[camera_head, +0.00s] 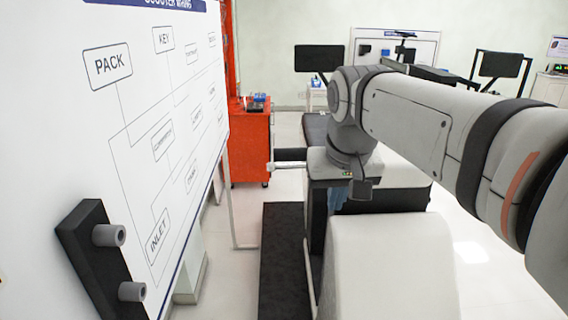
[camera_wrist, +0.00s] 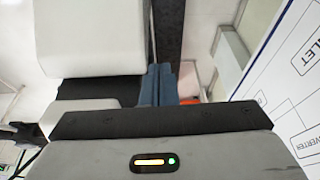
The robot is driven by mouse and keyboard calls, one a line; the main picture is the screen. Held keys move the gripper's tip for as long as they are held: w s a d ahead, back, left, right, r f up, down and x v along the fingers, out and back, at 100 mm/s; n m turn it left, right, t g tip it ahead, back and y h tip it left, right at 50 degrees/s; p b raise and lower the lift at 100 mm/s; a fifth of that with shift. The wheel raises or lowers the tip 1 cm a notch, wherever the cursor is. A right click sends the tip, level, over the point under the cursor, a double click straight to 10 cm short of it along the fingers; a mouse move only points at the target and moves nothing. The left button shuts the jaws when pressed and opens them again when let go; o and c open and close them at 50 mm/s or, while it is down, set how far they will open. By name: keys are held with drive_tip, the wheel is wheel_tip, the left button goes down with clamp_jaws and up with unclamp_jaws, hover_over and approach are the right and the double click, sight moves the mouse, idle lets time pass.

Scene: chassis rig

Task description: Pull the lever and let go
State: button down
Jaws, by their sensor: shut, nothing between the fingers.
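My gripper (camera_wrist: 160,84) shows in the wrist view as two blue-grey fingers close together, with nothing between them. In the head view, my gripper (camera_head: 337,201) is small and partly hidden below the dark wrist end of my arm, beside a white rounded body. I cannot make out a lever for certain in either view. A thin pale rod (camera_head: 288,167) sticks out to the left near my wrist in the head view; I cannot tell whether it is the lever. No contact between the fingers and any part is visible.
A white wiring board (camera_head: 185,110) fills the left side, with a black block (camera_head: 90,250) bearing two grey pegs at its near edge. A red cabinet (camera_head: 250,150) stands behind. A dark mat (camera_head: 285,260) lies on the floor between board and white body (camera_head: 390,270).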

drive_tip(key=w+a+r+b, duration=0.2)
drive_tip(key=w+a+r, duration=0.5)
drive_tip(key=w+r, duration=0.1)
drive_tip(key=shift+w+r+b, duration=0.3)
drive_tip(key=shift+r+b, duration=0.1)
drive_tip(key=shift+r, duration=0.05)
drive_tip(key=w+f+p, duration=0.1)
drive_tip(key=w+f, duration=0.6)
drive_tip(key=f, duration=0.3)
drive_tip(key=shift+a, duration=0.2)
drive_tip(key=shift+w, duration=0.1)
